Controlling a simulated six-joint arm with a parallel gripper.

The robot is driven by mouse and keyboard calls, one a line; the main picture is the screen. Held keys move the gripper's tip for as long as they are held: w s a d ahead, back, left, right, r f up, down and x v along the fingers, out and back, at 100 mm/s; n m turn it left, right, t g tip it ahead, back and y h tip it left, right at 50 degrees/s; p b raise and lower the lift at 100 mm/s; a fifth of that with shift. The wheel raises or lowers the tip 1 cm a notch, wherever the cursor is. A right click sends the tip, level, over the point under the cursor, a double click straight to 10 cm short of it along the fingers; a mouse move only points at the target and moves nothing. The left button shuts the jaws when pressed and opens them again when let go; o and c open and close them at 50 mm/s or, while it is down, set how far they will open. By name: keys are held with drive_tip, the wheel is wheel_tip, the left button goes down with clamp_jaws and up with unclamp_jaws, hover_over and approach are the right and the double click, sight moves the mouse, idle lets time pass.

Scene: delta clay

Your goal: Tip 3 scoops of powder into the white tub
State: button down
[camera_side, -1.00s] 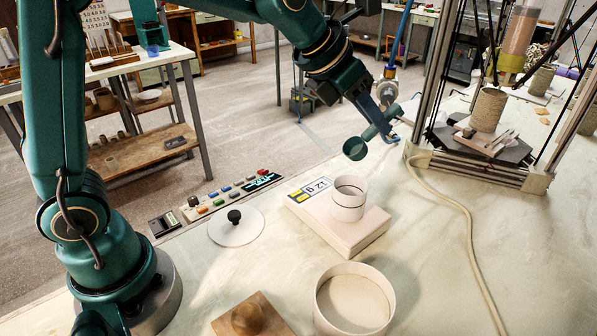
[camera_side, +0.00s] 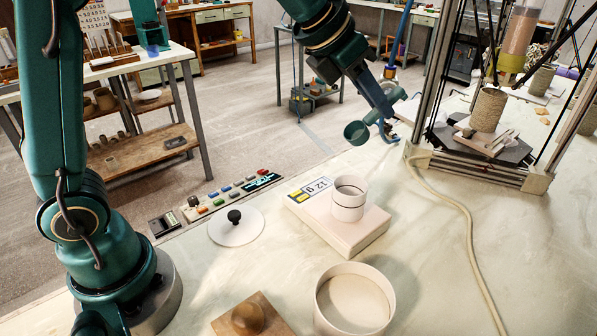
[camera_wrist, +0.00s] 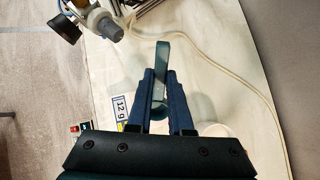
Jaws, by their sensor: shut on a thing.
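My gripper (camera_side: 387,122) is shut on the handle of a green scoop (camera_side: 357,132), held in the air behind and a little right of the small white tub. The wrist view shows the scoop's handle (camera_wrist: 162,60) between my two blue fingers (camera_wrist: 160,92). The scoop's bowl is roughly upright; I see no powder in it. The small white tub (camera_side: 348,205) with a dark line around it stands on a pale scale (camera_side: 350,238) whose display (camera_side: 311,188) reads 12 g. A larger round white container (camera_side: 322,304) at the front holds a pale, level fill.
A white lid with a black knob (camera_side: 235,217) and a wooden block with a round knob (camera_side: 248,318) lie left of the containers. A button panel (camera_side: 230,193) is behind the lid. A delta printer frame (camera_side: 480,165) and a pale hose (camera_side: 468,235) are at right.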

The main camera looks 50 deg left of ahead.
drive_tip(key=shift+s+d+f+m+g+h, duration=0.15)
drive_tip(key=shift+s+m+h, duration=0.15)
drive_tip(key=shift+m, duration=0.2)
drive_tip(key=shift+s+d+f+m+g+h, duration=0.15)
drive_tip(key=shift+s+m+h, duration=0.15)
drive_tip(key=shift+m, duration=0.2)
drive_tip(key=s+d+f+m+g+h, duration=0.1)
drive_tip(key=s+d+f+m+g, duration=0.2)
drive_tip(key=s+d+m+g, duration=0.35)
drive_tip(key=s+d+f+m+g+h, duration=0.15)
drive_tip(key=s+d+m+g, duration=0.25)
drive_tip(key=s+d+m, duration=0.6)
drive_tip(key=shift+w+a+f+m+y, duration=0.1)
drive_tip(key=shift+w+a+f+m, duration=0.4)
drive_tip(key=shift+f, duration=1.5)
drive_tip(key=shift+w+a+f+m+y, duration=0.2)
drive_tip(key=shift+a+f, duration=0.45)
drive_tip(key=shift+f, duration=1.4)
drive_tip(key=shift+w+a+f+m+y, duration=0.15)
drive_tip(key=shift+a+f+m, duration=0.4)
drive_tip(key=shift+f, duration=1.45)
drive_tip(key=shift+a, duration=0.1)
wheel_tip(320, 180, up, 9)
drive_tip(key=shift+f, duration=0.2)
